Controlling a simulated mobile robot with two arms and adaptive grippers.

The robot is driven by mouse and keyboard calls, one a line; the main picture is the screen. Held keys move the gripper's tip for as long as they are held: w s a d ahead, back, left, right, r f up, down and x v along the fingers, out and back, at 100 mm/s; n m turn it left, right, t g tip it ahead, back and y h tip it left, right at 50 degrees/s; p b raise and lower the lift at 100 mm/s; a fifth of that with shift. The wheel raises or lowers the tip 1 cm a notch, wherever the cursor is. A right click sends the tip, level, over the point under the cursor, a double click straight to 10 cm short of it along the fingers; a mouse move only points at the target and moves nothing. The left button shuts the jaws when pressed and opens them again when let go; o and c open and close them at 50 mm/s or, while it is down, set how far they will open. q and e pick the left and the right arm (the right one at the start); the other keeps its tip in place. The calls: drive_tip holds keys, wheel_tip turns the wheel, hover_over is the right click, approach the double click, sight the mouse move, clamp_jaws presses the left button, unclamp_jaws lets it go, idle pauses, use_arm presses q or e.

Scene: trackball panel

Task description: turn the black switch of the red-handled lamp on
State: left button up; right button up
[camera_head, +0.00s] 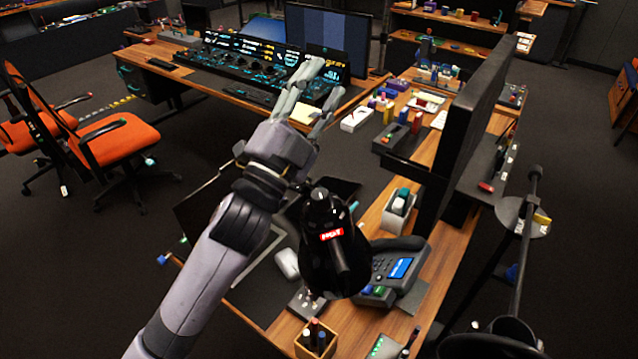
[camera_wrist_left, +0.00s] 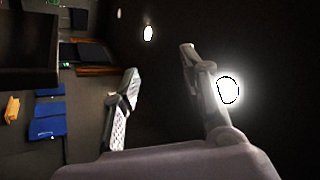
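A black lamp head (camera_head: 335,255) with a small red patch bearing white lettering is in the lower middle of the head view, above the desk. I cannot make out its switch, or tell whether the red patch is its handle. My left gripper (camera_head: 322,80) reaches up and away past the lamp's left side, apart from it. Its two fingers are spread with nothing between them. It also shows open and empty in the left wrist view (camera_wrist_left: 160,70). My right gripper is not seen.
A desk (camera_head: 440,225) with a phone (camera_head: 397,268), a white mouse (camera_head: 287,263) and a large monitor (camera_head: 475,125) lies around the lamp. Another black lamp-like stand (camera_head: 527,230) is at right. A control console (camera_head: 265,62) stands behind. Orange chairs (camera_head: 118,140) are at left.

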use_arm(q)
drive_tip(key=s+d+r+m+g+h, duration=0.7)
drive_tip(key=r+m+g+h, duration=0.3)
drive_tip(key=m, duration=0.4)
drive_tip(key=s+d+r+m+g, duration=0.1)
drive_tip(key=s+d+m+g, duration=0.1)
drive_tip(key=s+m+g, duration=0.35)
drive_tip(key=s+d+r+m+g+y, duration=0.1)
drive_tip(key=s+d+r+m+g, duration=0.15)
drive_tip(key=m+g, duration=0.45)
drive_tip(key=s+d+m+g, duration=0.3)
drive_tip(key=m+g, duration=0.2)
drive_tip(key=m, duration=0.2)
drive_tip(key=m+t+y, duration=0.9)
drive_tip(key=m+y, duration=0.1)
drive_tip(key=y, duration=1.1)
approach(320, 193)
drive_tip(key=shift+n+g, duration=0.25)
drive_tip(key=f+p, duration=0.1)
drive_tip(key=f, duration=0.2)
drive_tip(key=w+f+p, duration=0.1)
drive_tip(key=f+p, duration=0.1)
drive_tip(key=f, duration=0.1)
drive_tip(key=f+p, duration=0.1)
drive_tip(key=f, duration=0.2)
drive_tip(key=shift+w+d, duration=0.15)
drive_tip(key=shift+d, duration=0.25)
drive_tip(key=shift+c, duration=0.6)
clamp_jaws()
